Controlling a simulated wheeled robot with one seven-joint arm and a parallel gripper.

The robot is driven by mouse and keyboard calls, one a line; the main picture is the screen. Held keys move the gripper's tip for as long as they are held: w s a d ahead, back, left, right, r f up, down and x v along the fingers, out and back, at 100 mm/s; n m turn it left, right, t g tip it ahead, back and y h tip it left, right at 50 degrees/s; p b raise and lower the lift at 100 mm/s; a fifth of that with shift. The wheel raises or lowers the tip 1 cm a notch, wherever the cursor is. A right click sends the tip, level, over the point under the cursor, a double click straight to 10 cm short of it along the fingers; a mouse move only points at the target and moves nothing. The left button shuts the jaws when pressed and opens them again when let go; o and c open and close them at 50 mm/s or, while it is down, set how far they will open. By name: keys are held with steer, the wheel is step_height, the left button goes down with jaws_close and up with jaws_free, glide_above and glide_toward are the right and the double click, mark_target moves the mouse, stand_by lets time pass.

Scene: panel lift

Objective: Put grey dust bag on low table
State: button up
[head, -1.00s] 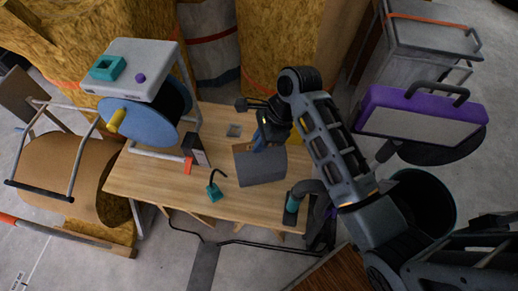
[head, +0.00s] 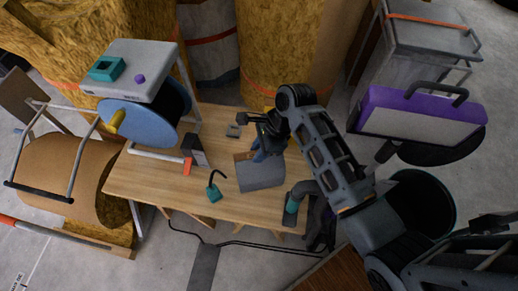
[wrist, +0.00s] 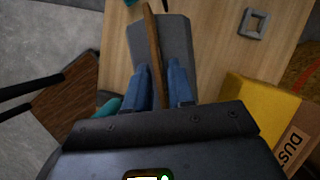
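The grey dust bag (head: 262,176) is a flat grey pouch with a brown card edge. In the head view it lies over the middle right of the low wooden table (head: 150,185); I cannot tell whether it touches the top. My gripper (head: 258,155) is at the bag's far edge. In the wrist view its blue fingers (wrist: 158,75) stand either side of the brown card, shut on it, with the grey bag (wrist: 176,40) just beyond. The table (wrist: 215,45) shows beneath. The card's lower end is hidden behind the gripper body.
A small grey square frame (head: 233,131), a teal hook-like tool (head: 213,190) and a dark block with a red part (head: 194,155) are on the table. A blue reel (head: 150,112) stands at its left. Yellow rolls (head: 262,60) stand behind. A purple-edged case (head: 420,115) is at right.

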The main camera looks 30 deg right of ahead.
steer(key=shift+o, duration=1.1)
steer(key=shift+r, duration=0.15)
steer(key=v, duration=1.2)
